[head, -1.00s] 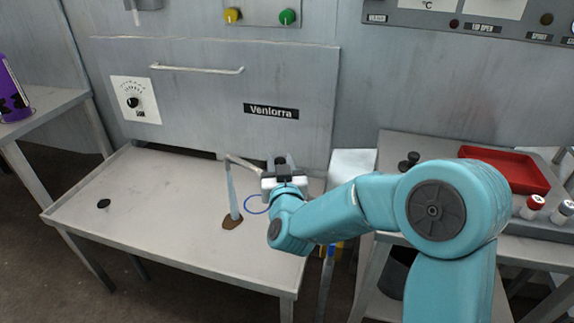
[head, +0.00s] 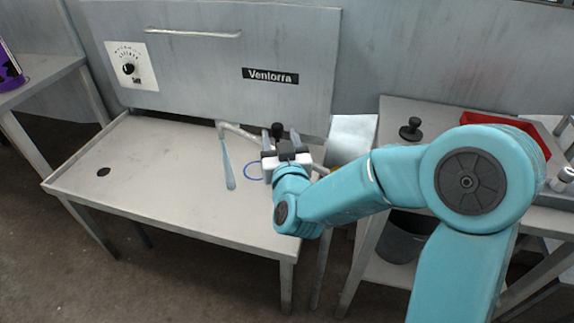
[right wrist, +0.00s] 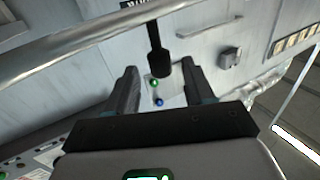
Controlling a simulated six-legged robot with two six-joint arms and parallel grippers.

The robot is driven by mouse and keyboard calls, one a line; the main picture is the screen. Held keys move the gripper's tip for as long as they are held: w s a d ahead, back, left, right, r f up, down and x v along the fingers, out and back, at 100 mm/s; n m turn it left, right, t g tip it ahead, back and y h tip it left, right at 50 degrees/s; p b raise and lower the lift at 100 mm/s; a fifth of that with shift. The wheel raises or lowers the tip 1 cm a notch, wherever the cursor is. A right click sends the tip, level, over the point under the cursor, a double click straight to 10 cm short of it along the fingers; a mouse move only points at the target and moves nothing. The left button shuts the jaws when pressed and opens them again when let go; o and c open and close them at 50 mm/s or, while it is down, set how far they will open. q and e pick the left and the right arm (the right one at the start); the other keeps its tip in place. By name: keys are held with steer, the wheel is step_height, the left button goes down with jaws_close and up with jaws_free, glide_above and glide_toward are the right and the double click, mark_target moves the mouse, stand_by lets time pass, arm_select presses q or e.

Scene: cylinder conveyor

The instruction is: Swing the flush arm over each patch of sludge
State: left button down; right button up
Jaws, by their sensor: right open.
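The flush arm (head: 240,131) is a pale pipe above the metal table (head: 165,195), with a black-knobbed handle (head: 277,130) at its right end. A bluish stream of water (head: 228,168) falls from its left end onto the table. No brown sludge shows where the water lands. My right gripper (head: 280,138) is open, its two fingers apart on either side of the handle. In the right wrist view the black handle (right wrist: 158,55) hangs from the pipe (right wrist: 90,42) between the open fingers (right wrist: 160,92). My left gripper is not in view.
A dark round spot (head: 103,172) lies at the table's left. A side bench to the right holds a black knob (head: 410,129) and a red tray (head: 490,122). A panel marked Venlorra (head: 270,75) stands behind.

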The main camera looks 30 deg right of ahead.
steer(key=b+v, duration=0.8)
steer(key=v, duration=0.4)
steer(key=shift+s+b, duration=0.25)
steer(key=shift+b, duration=0.1)
steer(key=shift+a, duration=0.15)
stand_by(1.2)
